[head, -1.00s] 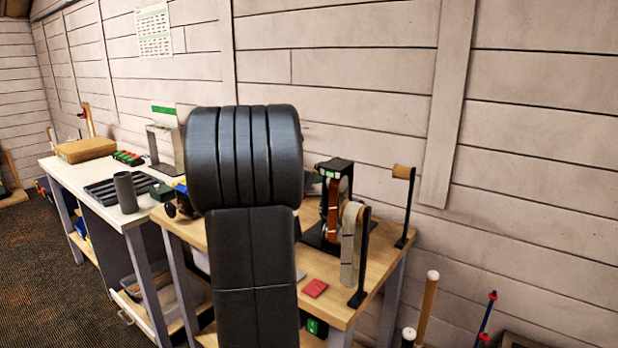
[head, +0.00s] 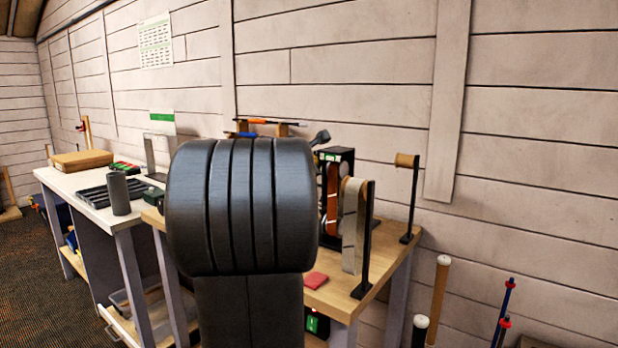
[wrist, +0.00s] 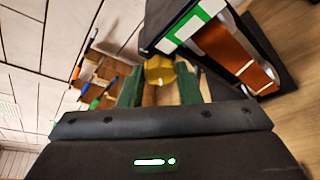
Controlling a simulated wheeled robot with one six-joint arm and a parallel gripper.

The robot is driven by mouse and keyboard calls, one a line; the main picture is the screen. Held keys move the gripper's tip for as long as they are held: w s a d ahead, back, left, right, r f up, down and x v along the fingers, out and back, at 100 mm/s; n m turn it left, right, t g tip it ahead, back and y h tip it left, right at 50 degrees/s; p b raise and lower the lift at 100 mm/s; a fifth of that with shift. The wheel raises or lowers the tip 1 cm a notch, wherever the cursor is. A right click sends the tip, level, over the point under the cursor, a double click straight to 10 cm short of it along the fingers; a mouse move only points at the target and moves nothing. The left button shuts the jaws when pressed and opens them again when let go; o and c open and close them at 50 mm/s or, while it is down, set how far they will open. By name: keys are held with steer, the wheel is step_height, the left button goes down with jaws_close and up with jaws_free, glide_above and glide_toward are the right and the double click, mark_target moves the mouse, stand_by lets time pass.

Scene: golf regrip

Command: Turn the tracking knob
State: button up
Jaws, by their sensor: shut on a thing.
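The belt sander (head: 347,155) stands on the wooden bench, with a black frame and an orange-brown belt. In the wrist view its black housing with a green and white label (wrist: 190,30) is at the top, and its orange belt (wrist: 235,55) is to the right. A yellow knob (wrist: 159,69), apparently the tracking knob, sits beside the housing. My gripper (wrist: 160,84) has its green fingers on either side of the knob and is shut on it. In the head view my arm hides the gripper and knob.
A grey belt (head: 351,225) hangs from a black post at the bench's front, near a red block (head: 315,280). A wooden spool (head: 407,160) tops another post. The wall is close behind.

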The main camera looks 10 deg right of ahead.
steer(key=shift+m+b, duration=0.5)
steer(key=shift+b, duration=0.2)
steer(key=o, duration=0.9)
steer(key=shift+o, duration=0.2)
steer(key=shift+t, duration=0.3)
steer(key=v, duration=1.3)
steer(key=shift+s+a+p, duration=0.2)
steer(key=shift+s+p, duration=0.1)
steer(key=shift+s, duration=0.05)
steer(key=shift+r, duration=0.15)
steer(key=x, duration=1.4)
steer(key=shift+b, duration=0.3)
steer(key=shift+s, duration=0.15)
